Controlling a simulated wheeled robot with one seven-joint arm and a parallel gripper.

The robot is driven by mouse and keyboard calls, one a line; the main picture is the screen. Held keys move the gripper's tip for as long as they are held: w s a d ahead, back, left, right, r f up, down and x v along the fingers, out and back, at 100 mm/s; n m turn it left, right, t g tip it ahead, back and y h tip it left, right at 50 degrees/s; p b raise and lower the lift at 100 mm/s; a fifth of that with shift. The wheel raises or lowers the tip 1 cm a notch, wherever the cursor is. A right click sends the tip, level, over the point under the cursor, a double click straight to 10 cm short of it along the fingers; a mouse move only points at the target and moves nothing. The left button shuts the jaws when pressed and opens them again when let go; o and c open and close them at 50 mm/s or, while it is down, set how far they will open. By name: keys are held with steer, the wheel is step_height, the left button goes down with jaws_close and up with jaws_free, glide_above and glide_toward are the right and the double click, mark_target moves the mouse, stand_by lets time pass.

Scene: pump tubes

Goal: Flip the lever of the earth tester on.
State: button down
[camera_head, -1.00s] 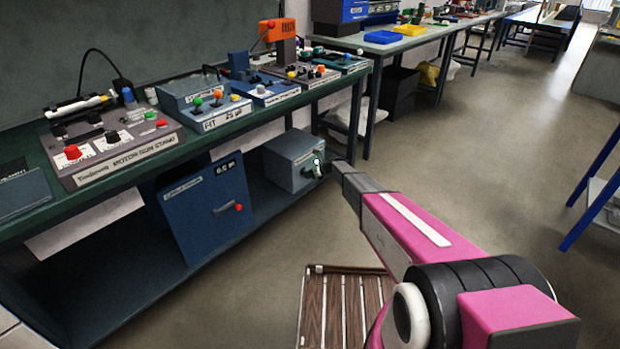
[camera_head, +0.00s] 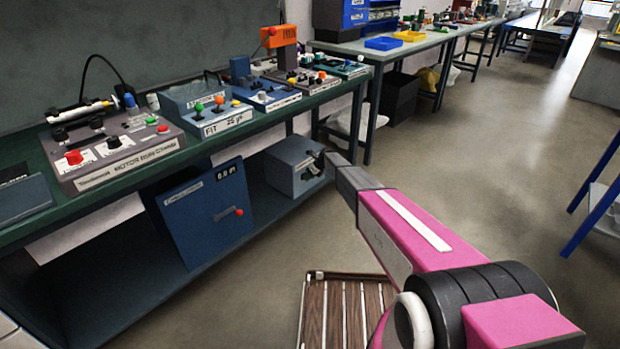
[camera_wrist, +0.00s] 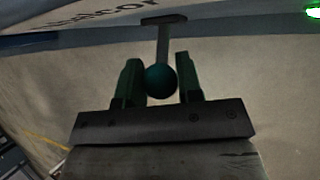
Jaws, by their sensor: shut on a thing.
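A grey-blue box (camera_head: 284,172) stands on the lower shelf under the bench; its label is too small to read in the head view. My gripper (camera_head: 319,158) is at the front right of this box. In the wrist view a grey lever (camera_wrist: 163,45) with a dark teal ball knob (camera_wrist: 161,82) sticks out from a pale face with partly visible lettering. My gripper (camera_wrist: 161,84) has one green finger on each side of the knob and is shut on the lever. In the head view the lever is hidden behind my gripper.
A blue panel (camera_head: 205,215) with a small display and a red-knobbed lever stands to the left of the box. The green bench (camera_head: 130,190) above carries several devices. A slatted wooden platform (camera_head: 340,310) lies on the floor. Open floor lies to the right.

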steer(key=c, duration=0.8)
jaws_free()
steer(key=v, duration=1)
steer(key=shift+d+r, duration=0.15)
steer(key=shift+r, duration=0.25)
steer(key=shift+s, duration=0.1)
steer(key=s+d+r+n+h, duration=0.2)
steer(key=s+d+r+n, duration=0.2)
steer(key=s, duration=1.3)
steer(key=s+d+r+n+h, duration=0.2)
steer(key=s+d+r+n, duration=0.3)
steer(key=s+d+n, duration=0.6)
steer(key=s+d+r+n+g+h, duration=0.1)
steer(key=s+d+r+n, duration=0.4)
steer(key=s, duration=1.8)
steer(key=shift+s+d+r+n+h, duration=0.2)
steer(key=shift+d+n, duration=0.25)
steer(key=shift+n, duration=0.5)
steer(key=shift+s+d+f+n+h, duration=0.1)
steer(key=shift+d+n+h, duration=0.3)
steer(key=shift+n, duration=0.5)
steer(key=shift+s+d+n+h, duration=0.1)
steer(key=shift+d+n+h, duration=0.1)
steer(key=shift+d+n, duration=0.55)
